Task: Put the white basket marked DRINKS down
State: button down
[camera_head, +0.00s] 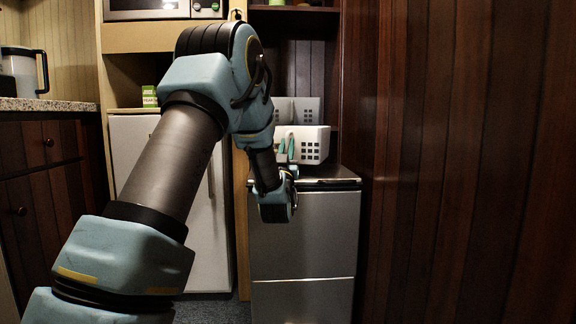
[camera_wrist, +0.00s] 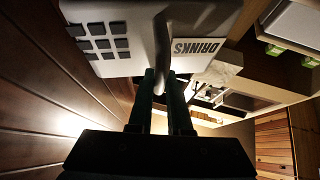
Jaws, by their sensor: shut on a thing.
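The white basket marked DRINKS (camera_head: 311,146) has rows of square holes in its side. It is over the dark top of a silver-grey cabinet (camera_head: 303,232); I cannot tell whether it touches that top. My gripper (camera_head: 287,147) is at the basket's near side, its fingers shut on it. In the wrist view, the basket (camera_wrist: 125,56) fills the upper part, with the DRINKS label upside down. The two fingers of my gripper (camera_wrist: 160,82) reach its wall and rim there. The basket's underside is hidden in the head view.
Another white, holed panel (camera_head: 306,109) shows behind the basket; I cannot tell whether it is a separate basket. A dark wooden wall (camera_head: 450,160) stands close on the right. A white door (camera_head: 210,220) is left of the cabinet. A counter with a kettle (camera_head: 42,70) is at far left.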

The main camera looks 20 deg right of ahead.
notch_tip(320, 180, down, 4)
jog(key=shift+r+b, duration=0.2)
jog(key=shift+b, duration=0.45)
jog(key=c, duration=0.8)
grip_release()
jog(key=shift+c, duration=0.2)
jog(key=p+v, duration=0.1)
jog(key=v, duration=1.1)
jog(key=shift+p, duration=0.3)
jog(key=shift+s, duration=0.1)
